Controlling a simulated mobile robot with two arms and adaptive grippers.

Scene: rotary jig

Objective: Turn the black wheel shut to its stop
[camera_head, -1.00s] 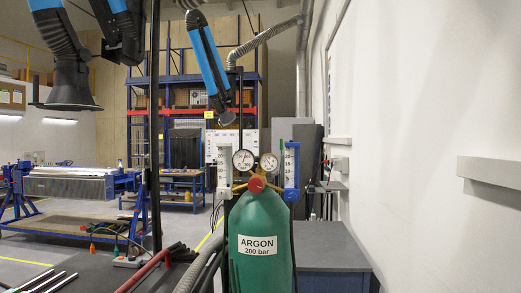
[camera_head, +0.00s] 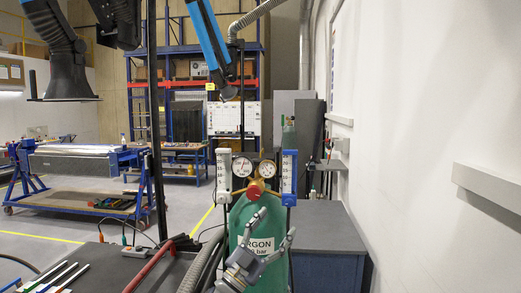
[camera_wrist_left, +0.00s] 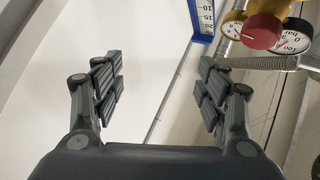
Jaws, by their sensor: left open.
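The green argon cylinder (camera_head: 243,215) stands upright, with a brass regulator, a red knob (camera_head: 254,191) and two round gauges (camera_head: 242,167) on top. I cannot clearly make out the black wheel in either view. My left gripper (camera_head: 276,222) is open and empty in front of the cylinder, below the gauges, and covers part of its label. In the left wrist view the open fingers (camera_wrist_left: 160,75) have nothing between them. The red knob (camera_wrist_left: 249,31) and gauges show there at the upper right, apart from the fingers. My right gripper is not in view.
Flow tubes, one white (camera_head: 224,175) and one blue (camera_head: 288,177), flank the gauges. A grey-topped blue cabinet (camera_head: 318,245) stands right of the cylinder, near the white wall. A grey hose and a red bar (camera_head: 150,265) are at left.

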